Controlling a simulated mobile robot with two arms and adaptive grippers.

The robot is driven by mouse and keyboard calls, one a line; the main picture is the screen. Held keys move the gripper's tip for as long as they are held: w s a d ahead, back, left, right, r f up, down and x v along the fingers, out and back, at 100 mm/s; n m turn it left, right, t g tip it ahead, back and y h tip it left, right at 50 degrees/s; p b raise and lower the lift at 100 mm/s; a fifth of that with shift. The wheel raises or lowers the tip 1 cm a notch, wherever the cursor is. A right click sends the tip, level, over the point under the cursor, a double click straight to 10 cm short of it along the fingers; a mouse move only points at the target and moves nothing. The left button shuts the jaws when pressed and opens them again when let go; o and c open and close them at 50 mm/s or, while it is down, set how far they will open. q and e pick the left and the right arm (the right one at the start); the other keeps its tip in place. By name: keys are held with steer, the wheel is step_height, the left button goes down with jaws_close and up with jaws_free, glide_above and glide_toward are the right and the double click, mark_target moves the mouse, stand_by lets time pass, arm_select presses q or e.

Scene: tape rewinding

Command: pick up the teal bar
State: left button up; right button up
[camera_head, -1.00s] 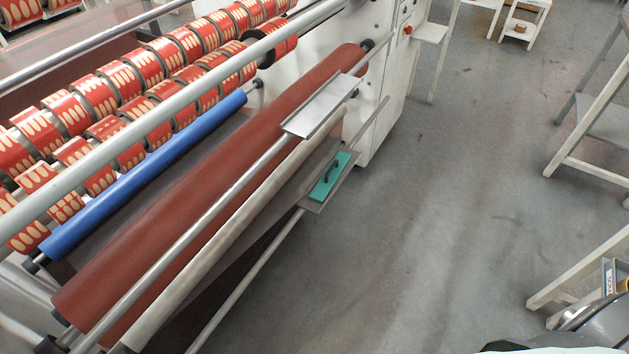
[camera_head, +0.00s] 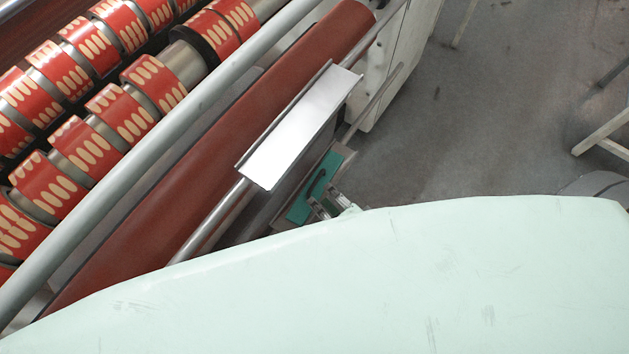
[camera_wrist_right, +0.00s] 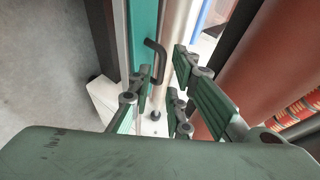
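The teal bar (camera_head: 300,207) lies on a narrow metal shelf at the front of the machine, with a dark curved handle (camera_head: 318,183) on top. In the right wrist view the bar (camera_wrist_right: 143,28) runs upright at top centre, and its handle (camera_wrist_right: 160,50) sticks out to the right. My right gripper (camera_head: 328,207) is just beside the bar near its handle. In the wrist view its fingers (camera_wrist_right: 162,72) stand apart with the handle between or just beyond their tips; contact cannot be told. My left gripper is not in view.
A pale metal tray (camera_head: 300,130) sits just above and left of the bar. A long red-brown roller (camera_head: 215,150) and a grey rail (camera_head: 170,130) run diagonally behind it. Red patterned tape rolls (camera_head: 70,150) fill the left. My pale green arm covers the lower picture. Open floor lies right.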

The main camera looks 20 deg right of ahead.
mark_target(313, 188)
steer(key=x, duration=0.5)
steer(key=shift+w+r, duration=0.15)
steer(key=shift+w+a, duration=0.1)
steer(key=shift+w, duration=0.2)
steer(key=shift+w+f, duration=0.1)
steer(key=shift+f, duration=0.15)
jaws_close()
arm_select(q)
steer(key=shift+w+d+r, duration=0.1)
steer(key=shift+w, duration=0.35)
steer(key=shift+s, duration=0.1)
